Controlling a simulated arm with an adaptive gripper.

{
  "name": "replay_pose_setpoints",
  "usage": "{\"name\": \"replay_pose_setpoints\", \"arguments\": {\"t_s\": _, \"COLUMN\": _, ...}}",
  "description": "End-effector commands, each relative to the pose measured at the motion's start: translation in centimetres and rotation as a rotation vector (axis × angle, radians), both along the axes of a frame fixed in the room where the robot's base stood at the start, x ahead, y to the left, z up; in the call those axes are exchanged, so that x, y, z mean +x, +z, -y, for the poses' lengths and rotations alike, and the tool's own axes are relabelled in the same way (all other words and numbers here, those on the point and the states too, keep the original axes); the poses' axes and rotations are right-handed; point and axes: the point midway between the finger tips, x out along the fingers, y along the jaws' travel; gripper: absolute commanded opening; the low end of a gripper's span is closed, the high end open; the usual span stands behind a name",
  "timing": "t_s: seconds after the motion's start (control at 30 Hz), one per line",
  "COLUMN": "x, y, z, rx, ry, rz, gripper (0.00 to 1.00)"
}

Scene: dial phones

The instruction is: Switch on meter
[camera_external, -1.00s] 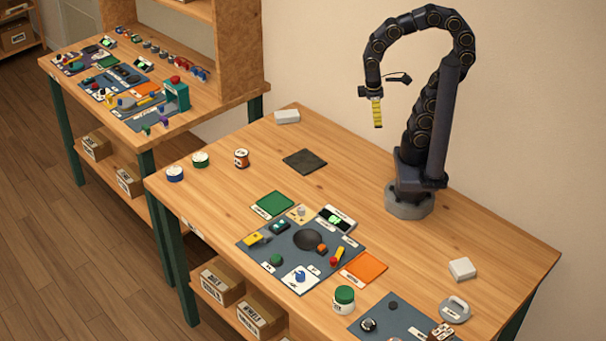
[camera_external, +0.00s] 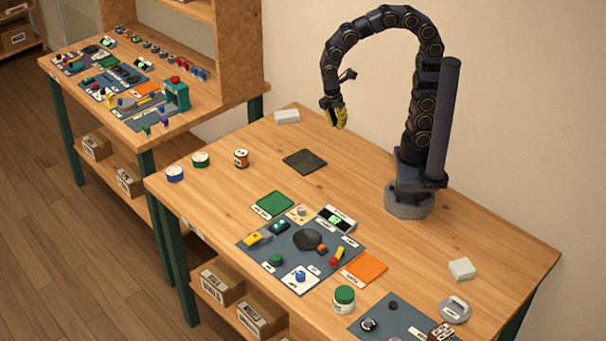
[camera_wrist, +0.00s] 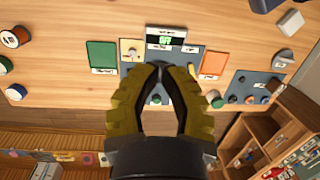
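My gripper (camera_external: 335,112) hangs over the back of the table, well away from the devices. In the wrist view its yellow fingers (camera_wrist: 161,70) lean together at the tips, with nothing seen between them. A white-framed box with a lit green display (camera_external: 337,219), perhaps the meter, stands at the back edge of the grey-blue mat (camera_external: 268,258). It also shows in the wrist view (camera_wrist: 166,39). A small dark device with a teal face (camera_external: 279,226) sits on the mat's left part. The labels are too small to read, so I cannot tell which one is the meter.
The mat also bears a black disc (camera_external: 307,239), a yellow block (camera_external: 257,238) and a blue knob on a white plate (camera_external: 300,277). Green (camera_external: 273,204) and orange (camera_external: 364,268) pads flank it. A green-lidded jar (camera_external: 344,299) stands in front.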

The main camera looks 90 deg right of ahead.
Motion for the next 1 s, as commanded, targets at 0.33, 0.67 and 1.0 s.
{"name": "replay_pose_setpoints", "arguments": {"t_s": 0.33, "x": 9.5, "y": -4.4, "z": -4.6, "rx": 0.069, "ry": 0.675, "rz": -0.046, "gripper": 0.0}}
{"name": "replay_pose_setpoints", "arguments": {"t_s": 0.67, "x": 15.9, "y": -10.7, "z": -9.9, "rx": 0.131, "ry": 1.267, "rz": -0.096, "gripper": 0.0}}
{"name": "replay_pose_setpoints", "arguments": {"t_s": 1.0, "x": 17.9, "y": -13.8, "z": -12.2, "rx": 0.159, "ry": 1.523, "rz": -0.121, "gripper": 0.0}}
